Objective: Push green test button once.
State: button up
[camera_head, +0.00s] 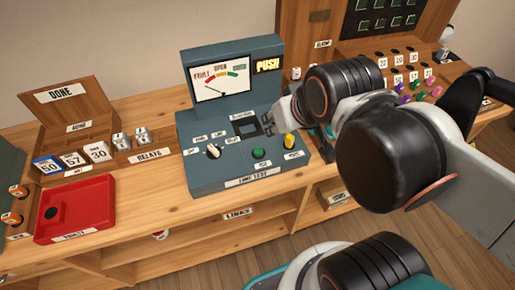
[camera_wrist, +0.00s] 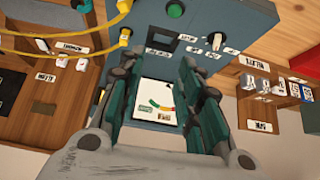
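The green button (camera_head: 259,153) is on the sloped front of the blue-grey tester (camera_head: 215,178), left of a yellow plug (camera_head: 289,141). In the wrist view the green button (camera_wrist: 175,10) is near the top edge, beyond my fingertips. My gripper (camera_head: 284,126) is over the right part of the tester, behind and right of the button, apart from it. In the wrist view my gripper (camera_wrist: 158,68) has its fingers spread, with nothing between them. The gauge (camera_head: 223,83) and a lit PUSH sign (camera_head: 268,65) are on the tester's upright back.
A white-pointer knob (camera_head: 213,151) and a dark square socket (camera_head: 246,125) are on the tester. Yellow cables (camera_wrist: 100,25) run beside it in the wrist view. A red tray (camera_head: 75,210) and a relay rack (camera_head: 148,154) stand left. A jack panel is at right.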

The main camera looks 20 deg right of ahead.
grip_shut()
dwell(1.4)
